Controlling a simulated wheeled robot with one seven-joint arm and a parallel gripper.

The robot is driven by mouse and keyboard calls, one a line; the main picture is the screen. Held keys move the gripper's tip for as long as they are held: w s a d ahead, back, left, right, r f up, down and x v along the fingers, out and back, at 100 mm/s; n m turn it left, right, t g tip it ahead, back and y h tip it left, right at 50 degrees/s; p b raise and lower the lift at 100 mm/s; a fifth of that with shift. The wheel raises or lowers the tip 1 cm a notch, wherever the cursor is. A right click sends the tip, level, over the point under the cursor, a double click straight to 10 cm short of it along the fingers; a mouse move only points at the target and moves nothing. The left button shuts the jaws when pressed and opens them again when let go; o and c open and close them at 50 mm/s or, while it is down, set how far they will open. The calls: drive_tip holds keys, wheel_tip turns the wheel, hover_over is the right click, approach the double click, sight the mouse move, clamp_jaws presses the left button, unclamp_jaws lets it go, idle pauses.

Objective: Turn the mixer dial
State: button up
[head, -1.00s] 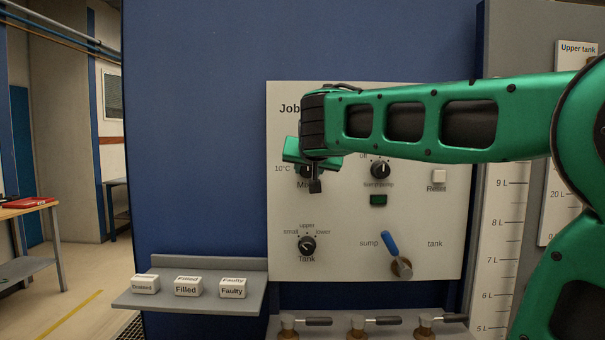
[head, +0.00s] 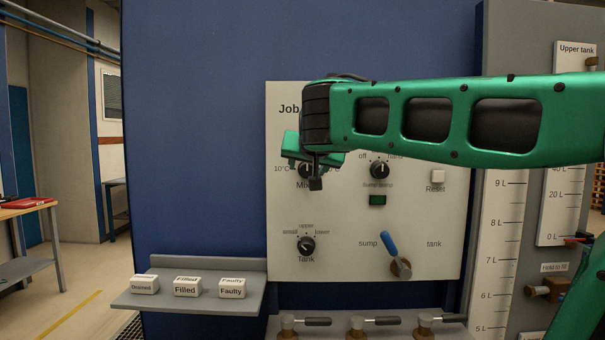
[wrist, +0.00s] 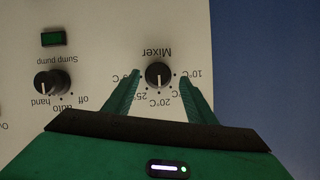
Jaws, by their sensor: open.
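The mixer dial (wrist: 158,75) is a round black knob with a pale pointer on a light panel. In the wrist view, which shows the panel upside down, the pointer appears to face the 20°C mark. My gripper (wrist: 160,77) is open, with one green finger on each side of the dial. Gaps show between the fingers and the knob; I cannot tell how deep the fingers reach. In the head view my gripper (head: 316,180) is in front of the dial and hides most of it and part of the Mixer label.
The sump pump knob (head: 380,170), a green indicator (head: 377,200), the Reset button (head: 438,176), the Tank knob (head: 306,245) and a blue-handled lever (head: 389,244) share the panel. A shelf (head: 190,303) with labelled blocks stands at lower left.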

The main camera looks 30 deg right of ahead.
drive_tip(key=v, duration=0.7)
drive_tip(key=shift+s, duration=0.1)
drive_tip(key=s+d+f+g+y, duration=0.1)
drive_tip(key=s+f+g, duration=0.15)
drive_tip(key=f, duration=0.45)
drive_tip(key=s+d+f+n+g, duration=0.15)
drive_tip(key=s+f, duration=0.25)
drive_tip(key=f, duration=0.4)
drive_tip(key=s+d+f+g+y, duration=0.1)
drive_tip(key=s+d+f+g, duration=0.15)
drive_tip(key=f, duration=0.45)
drive_tip(key=s+a+f+g+y, duration=0.2)
drive_tip(key=s+a+f, duration=0.1)
drive_tip(key=s+f, duration=0.5)
drive_tip(key=s+a+f+g+y, duration=0.2)
drive_tip(key=s+f+g, duration=0.1)
drive_tip(key=s+f, duration=0.6)
drive_tip(key=shift+s+a+y, duration=0.35)
drive_tip(key=shift+s+y, duration=0.05)
drive_tip(key=shift+s, duration=0.45)
drive_tip(key=shift+n, duration=0.25)
